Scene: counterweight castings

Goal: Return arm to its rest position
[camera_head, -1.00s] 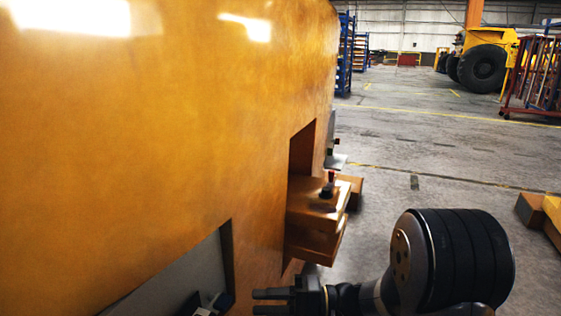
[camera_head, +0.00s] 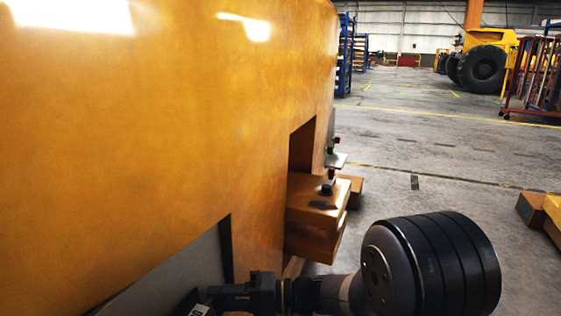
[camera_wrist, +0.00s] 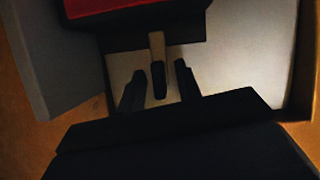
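My gripper (camera_head: 214,291) is at the bottom of the head view, reaching left into the lower recess (camera_head: 190,268) of the large yellow casting (camera_head: 150,130). In the wrist view its two dark fingers are spread apart. A small lever (camera_wrist: 157,45) with a light stem and a dark tip stands between them, with a gap visible on each side. The lever comes from a dark housing with a red part (camera_wrist: 130,8) above it. A dark object with a pale label (camera_head: 199,310) shows near the fingertips in the head view.
An orange block ledge (camera_head: 318,205) juts from the casting just beyond my arm. Open concrete floor (camera_head: 430,150) lies to the right. Yellow blocks (camera_head: 540,212) sit at the right edge. A yellow vehicle (camera_head: 487,60) and racks stand far back.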

